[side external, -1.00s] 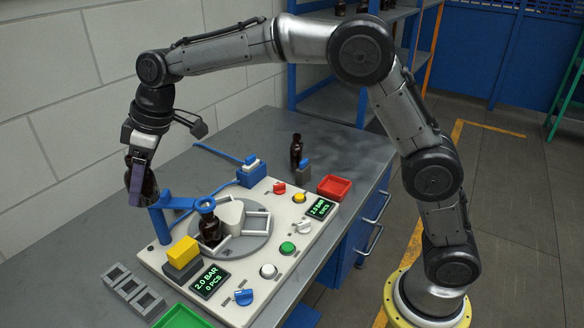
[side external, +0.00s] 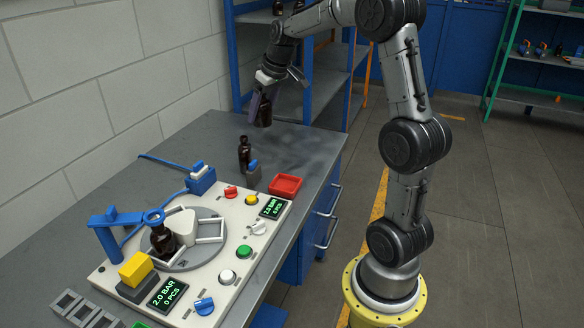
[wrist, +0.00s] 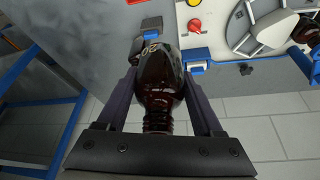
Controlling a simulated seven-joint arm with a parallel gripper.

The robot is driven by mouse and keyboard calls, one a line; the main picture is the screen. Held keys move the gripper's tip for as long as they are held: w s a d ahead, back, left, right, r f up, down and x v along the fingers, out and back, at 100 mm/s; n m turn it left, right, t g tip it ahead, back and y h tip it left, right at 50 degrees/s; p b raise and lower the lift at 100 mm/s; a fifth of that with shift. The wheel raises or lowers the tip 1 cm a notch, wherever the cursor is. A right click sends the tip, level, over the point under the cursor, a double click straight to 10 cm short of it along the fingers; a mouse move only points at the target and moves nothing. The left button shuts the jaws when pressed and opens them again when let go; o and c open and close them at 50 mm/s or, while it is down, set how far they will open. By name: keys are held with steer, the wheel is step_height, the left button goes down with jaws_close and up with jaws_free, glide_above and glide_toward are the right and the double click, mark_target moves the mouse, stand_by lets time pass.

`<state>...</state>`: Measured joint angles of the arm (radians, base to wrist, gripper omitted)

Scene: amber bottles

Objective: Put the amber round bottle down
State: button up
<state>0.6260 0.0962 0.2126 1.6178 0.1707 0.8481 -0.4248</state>
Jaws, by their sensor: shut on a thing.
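My gripper (side external: 262,102) is shut on the amber round bottle (side external: 264,114) near the far end of the grey bench. In the wrist view the dark brown glass bottle (wrist: 157,82) sits between the two fingers, its ribbed neck towards the palm. In the side view the bottle looks roughly upright, and the fingers hide part of it. I cannot tell whether its base touches the bench (side external: 215,130).
Another dark bottle (side external: 244,153) stands nearby on the bench, beside a small grey-blue block (side external: 253,168). A third bottle (side external: 162,241) is on the round turntable of the white control panel. A blue shelf rack (side external: 310,75) stands behind.

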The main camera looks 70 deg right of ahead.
steer(key=s+d+m+h, duration=0.1)
steer(key=s+d+m, duration=0.2)
steer(key=s+d, duration=0.65)
step_height(320, 180, down, 12)
steer(key=a, duration=0.2)
steer(key=shift+g, duration=0.3)
steer(key=w+d+f, duration=0.2)
steer(key=d, duration=0.1)
steer(key=w+d+f, duration=0.5)
steer(key=d+f, duration=0.1)
steer(key=shift+w+d, duration=0.25)
steer(key=shift+d, duration=0.1)
steer(key=shift+w+d+f, duration=0.35)
steer(key=shift+f, duration=0.2)
steer(key=shift+w+d+f, duration=0.1)
steer(key=shift+f, duration=1.55)
steer(key=shift+f, duration=0.1)
